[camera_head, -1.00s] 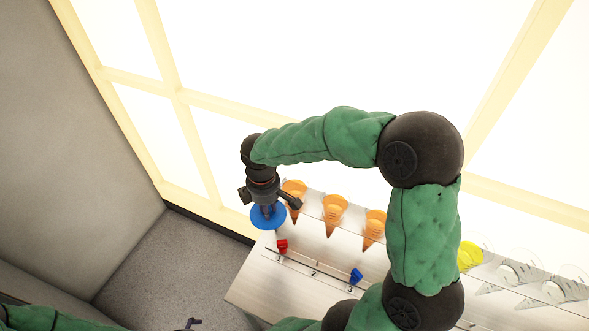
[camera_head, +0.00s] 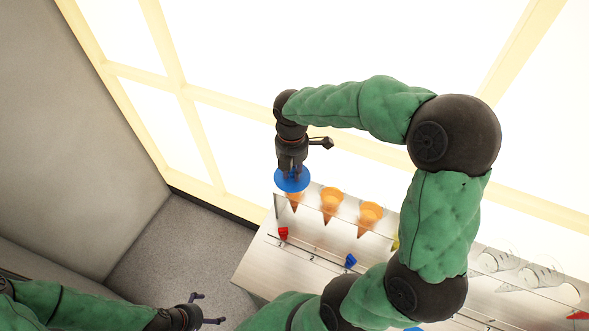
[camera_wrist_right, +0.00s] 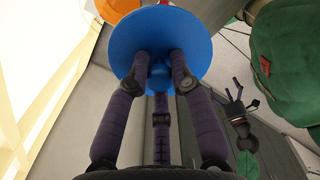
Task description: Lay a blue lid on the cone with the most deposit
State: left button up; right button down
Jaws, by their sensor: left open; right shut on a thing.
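My right gripper (camera_head: 291,168) is shut on a blue lid (camera_head: 291,181) by its middle knob; the lid (camera_wrist_right: 160,40) fills the upper middle of the right wrist view. In the head view the lid overlaps the top of the leftmost orange cone (camera_head: 294,201); I cannot tell whether they touch. Two more orange cones, a middle one (camera_head: 331,201) and a right one (camera_head: 369,216), stand in the sloped shelf (camera_head: 262,272). Their deposits are too small to compare. My left gripper (camera_head: 210,309) is open and empty, left of the shelf.
A red clip (camera_head: 283,233) and a blue clip (camera_head: 350,261) sit on the numbered rail. Clear cones (camera_head: 497,260) stand farther right. My right arm hides the shelf's middle. A bright window wall stands behind the shelf; floor (camera_head: 170,250) is clear at left.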

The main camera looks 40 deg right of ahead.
jog(key=w+d+f, duration=0.1)
jog(key=f, duration=0.1)
jog(key=w+d+f, duration=0.4)
jog(key=shift+w+f, duration=0.1)
jog(key=shift+f, duration=0.25)
jog(key=shift+w+d+f+b, duration=0.15)
jog(key=shift+f+b, duration=0.15)
jog(key=shift+f, duration=1.4)
jog(key=shift+f, duration=0.2)
jog(key=c, duration=1.1)
grip_release()
